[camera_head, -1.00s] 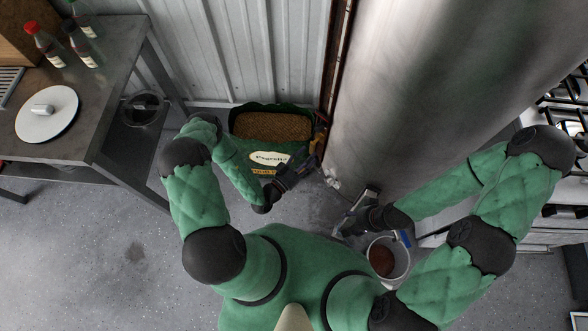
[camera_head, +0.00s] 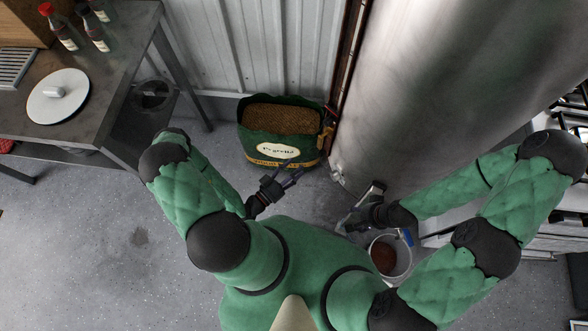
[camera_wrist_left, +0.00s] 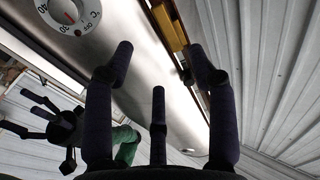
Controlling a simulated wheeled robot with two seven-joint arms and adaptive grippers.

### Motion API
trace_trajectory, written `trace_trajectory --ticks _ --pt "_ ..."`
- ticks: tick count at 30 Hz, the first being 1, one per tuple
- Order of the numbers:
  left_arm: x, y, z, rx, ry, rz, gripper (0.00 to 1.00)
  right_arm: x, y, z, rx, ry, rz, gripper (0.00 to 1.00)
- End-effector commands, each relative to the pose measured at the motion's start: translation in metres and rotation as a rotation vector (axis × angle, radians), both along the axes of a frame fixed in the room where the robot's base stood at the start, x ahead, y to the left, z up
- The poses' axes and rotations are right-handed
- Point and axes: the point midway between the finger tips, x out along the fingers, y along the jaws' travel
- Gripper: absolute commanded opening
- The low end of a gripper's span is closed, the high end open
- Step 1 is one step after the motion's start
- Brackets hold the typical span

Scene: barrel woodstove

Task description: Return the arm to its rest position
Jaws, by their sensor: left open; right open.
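My left arm (camera_head: 188,190) in green padding is folded in close to my body in the head view. My left gripper (camera_head: 288,177) is open and empty, in front of the green pellet bag. In the left wrist view its dark fingers (camera_wrist_left: 160,85) are spread with nothing between them. My right gripper (camera_head: 357,208) is open in the head view, just above and left of a metal bucket (camera_head: 404,262) with brown contents. I cannot tell whether it touches the bucket.
An open green bag (camera_head: 285,146) of brown pellets stands by the corrugated wall. A large metal barrel (camera_head: 420,80) rises to its right. A steel table (camera_head: 115,85) with bottles and a white round lid (camera_head: 58,105) is at the left. Floor at lower left is clear.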

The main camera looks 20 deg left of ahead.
Motion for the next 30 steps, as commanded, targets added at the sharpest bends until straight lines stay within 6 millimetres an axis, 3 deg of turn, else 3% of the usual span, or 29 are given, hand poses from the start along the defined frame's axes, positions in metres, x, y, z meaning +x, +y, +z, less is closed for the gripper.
trace_trajectory --ticks 17,20,23,27,30 --pt "0.000 -0.004 0.001 0.017 -0.007 -0.022 0.57 0.000 0.000 0.000 0.000 0.000 0.000 0.58" --pt "-0.004 -0.024 0.007 0.102 -0.045 -0.121 0.57 0.000 0.000 0.001 0.000 0.000 0.000 0.58" --pt "-0.017 -0.061 0.015 0.273 -0.148 -0.316 0.57 0.000 0.000 0.001 0.000 0.000 0.000 0.58" --pt "-0.060 -0.111 0.025 0.581 -0.434 -0.662 0.57 0.000 0.000 0.002 0.000 0.000 0.000 0.58" --pt "-0.099 -0.132 0.025 0.784 -0.712 -0.889 0.57 0.000 0.000 0.002 0.000 0.000 0.000 0.58"
